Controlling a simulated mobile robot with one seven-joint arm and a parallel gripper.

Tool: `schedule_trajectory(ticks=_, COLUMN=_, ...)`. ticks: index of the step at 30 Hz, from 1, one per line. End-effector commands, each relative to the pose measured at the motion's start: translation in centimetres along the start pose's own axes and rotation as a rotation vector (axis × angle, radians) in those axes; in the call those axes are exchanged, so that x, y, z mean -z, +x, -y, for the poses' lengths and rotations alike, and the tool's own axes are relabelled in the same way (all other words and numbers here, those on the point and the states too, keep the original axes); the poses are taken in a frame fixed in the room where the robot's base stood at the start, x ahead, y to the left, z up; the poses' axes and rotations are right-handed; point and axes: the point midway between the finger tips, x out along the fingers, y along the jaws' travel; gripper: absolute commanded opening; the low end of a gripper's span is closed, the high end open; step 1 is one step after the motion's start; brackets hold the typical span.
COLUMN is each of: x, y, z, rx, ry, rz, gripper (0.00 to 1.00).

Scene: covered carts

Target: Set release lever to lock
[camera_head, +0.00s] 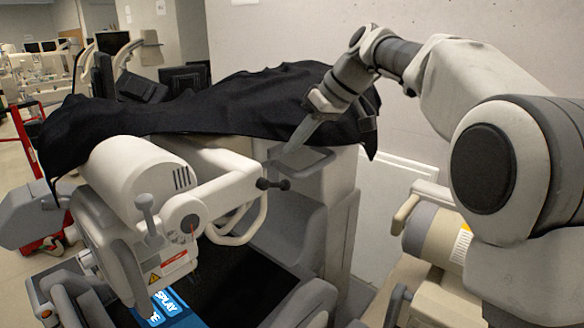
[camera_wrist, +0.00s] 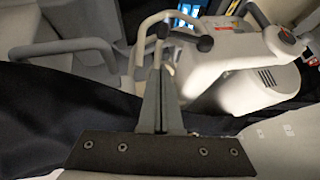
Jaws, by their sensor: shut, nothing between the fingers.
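A white machine arm (camera_head: 215,190) carries two lever-like parts, and I cannot tell for sure which is the release lever. One is a grey ball-topped lever (camera_head: 147,208), standing upright near the red-marked joint. The other is a short black-ended bar (camera_head: 272,184) at the arm's right end; dark ends also show in the wrist view (camera_wrist: 205,43). My gripper (camera_head: 290,152) is shut and empty, pointing down-left, above the black-ended bar and apart from it. Its closed fingers also show in the wrist view (camera_wrist: 158,72).
A black cloth (camera_head: 200,108) drapes over the cart behind the machine arm. A grey cart body with a shelf (camera_head: 300,165) stands just below my gripper. A curved white handle (camera_head: 240,235) hangs under the machine arm. A lit blue screen (camera_head: 165,305) is low in front.

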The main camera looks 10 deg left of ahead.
Motion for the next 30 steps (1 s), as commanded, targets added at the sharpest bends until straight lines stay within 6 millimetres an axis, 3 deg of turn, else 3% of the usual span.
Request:
schedule_trajectory(ticks=2, x=-0.2, y=1.7, z=0.1, rx=0.002, ry=0.001, rz=0.002, gripper=0.00)
schedule_trajectory(ticks=12, x=-2.6, y=3.7, z=0.0, rx=0.000, ry=0.001, rz=0.001, gripper=0.00)
schedule_trajectory(ticks=30, x=-2.9, y=4.0, z=-0.1, rx=0.011, ry=0.008, rz=0.000, gripper=0.00)
